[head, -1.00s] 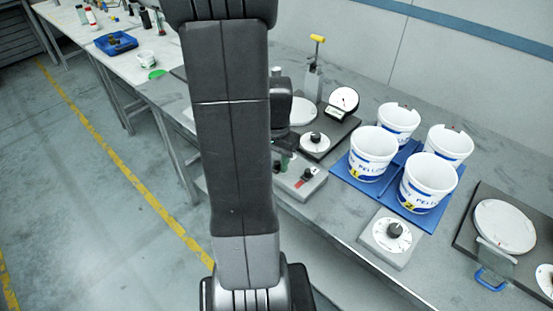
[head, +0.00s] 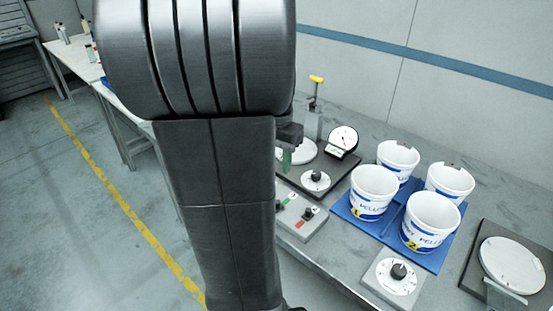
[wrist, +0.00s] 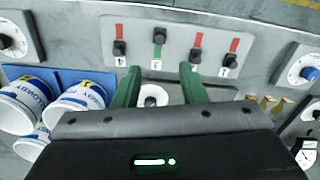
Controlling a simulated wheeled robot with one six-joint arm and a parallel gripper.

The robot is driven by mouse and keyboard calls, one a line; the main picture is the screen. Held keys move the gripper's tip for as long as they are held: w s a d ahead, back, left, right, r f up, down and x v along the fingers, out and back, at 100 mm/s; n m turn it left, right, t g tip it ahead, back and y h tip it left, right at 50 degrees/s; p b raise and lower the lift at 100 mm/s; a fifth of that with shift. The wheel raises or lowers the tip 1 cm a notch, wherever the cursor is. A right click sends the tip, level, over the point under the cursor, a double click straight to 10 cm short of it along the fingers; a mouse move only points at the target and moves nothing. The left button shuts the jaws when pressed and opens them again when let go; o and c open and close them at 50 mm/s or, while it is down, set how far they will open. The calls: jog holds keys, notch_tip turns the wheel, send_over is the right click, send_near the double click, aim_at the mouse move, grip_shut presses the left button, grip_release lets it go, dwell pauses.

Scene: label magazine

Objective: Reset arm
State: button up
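My gripper (wrist: 158,80) shows in the wrist view as two green fingers standing apart, with nothing seen between them. Beyond the fingertips is a grey switch panel (wrist: 180,62) with several black levers, red strips and one green strip. In the head view my own arm fills the left middle.
White buckets (head: 432,220) stand on a blue tray (head: 352,212) to the right. Dial boxes (head: 378,288), a round gauge (head: 343,140) and a yellow-handled device (head: 313,122) crowd the bench. A plate device (head: 512,264) sits far right. Open floor (head: 75,220) lies left.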

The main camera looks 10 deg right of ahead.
dwell(0.5)
notch_tip(320, 180, down, 14)
jog(key=shift+r, duration=0.1)
jog(key=shift+w+d+r+p, duration=0.1)
jog(key=shift+w+d+p, duration=0.3)
jog(key=shift+w+d, duration=0.55)
jog(key=shift+d, duration=0.25)
